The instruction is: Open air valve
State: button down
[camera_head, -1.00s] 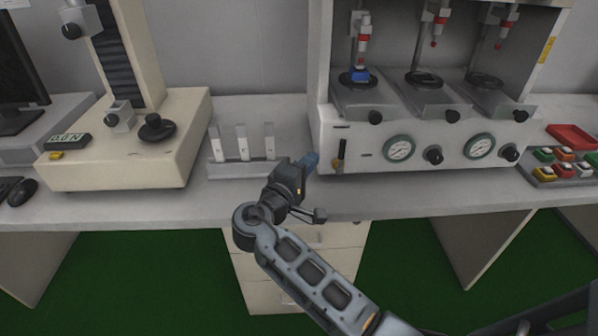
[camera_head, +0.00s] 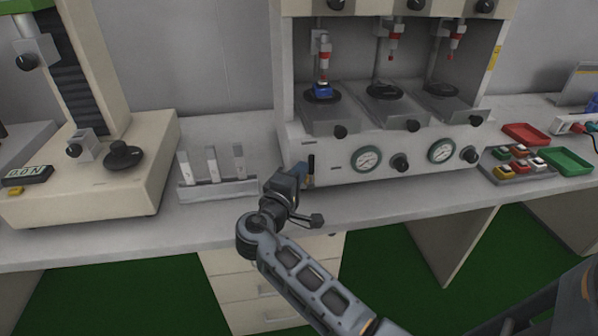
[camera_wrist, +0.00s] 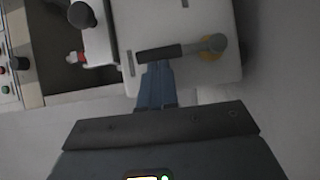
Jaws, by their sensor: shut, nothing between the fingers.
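The air valve is a small lever with a black handle (camera_head: 311,164) on the left end of the test machine's front panel. In the head view the handle points up. In the wrist view the dark handle (camera_wrist: 160,53) lies across the picture, joined to a grey pivot over a brass-coloured base (camera_wrist: 211,47). My gripper (camera_head: 300,170) is at the lever's left side. Its blue fingers (camera_wrist: 157,72) are shut and empty, with their tips right at the handle's edge. I cannot tell whether they touch it. My gripper partly hides the lever's base in the head view.
The test machine (camera_head: 340,170) has gauges (camera_head: 367,159) and black knobs along its front. A rack with white strips (camera_head: 217,190) stands close on the left, beside a beige instrument (camera_head: 90,190). Coloured trays (camera_head: 567,161) lie at the right. The bench front is clear.

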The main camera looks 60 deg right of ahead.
jog(key=shift+s+d+r+m+y, duration=0.15)
jog(key=shift+s+m+y, duration=0.15)
jog(key=shift+m, duration=0.1)
jog(key=shift+s+d+f+m+t+y+p, duration=0.7)
jog(key=shift+s+d+m+y+p, duration=0.3)
jog(key=shift+s+m+y, duration=0.5)
jog(key=shift+s+d+f+m+t+y+p, duration=0.7)
jog(key=shift+d+m+y, duration=0.45)
jog(key=shift+m, duration=0.6)
jog(key=shift+s+d+f+m+t+y+p, duration=0.55)
jog(key=shift+s+d+m+t+y+p, duration=0.4)
jog(key=shift+s+m+y, duration=0.6)
jog(key=shift+w+f, duration=0.1)
jog(key=shift+f, duration=0.05)
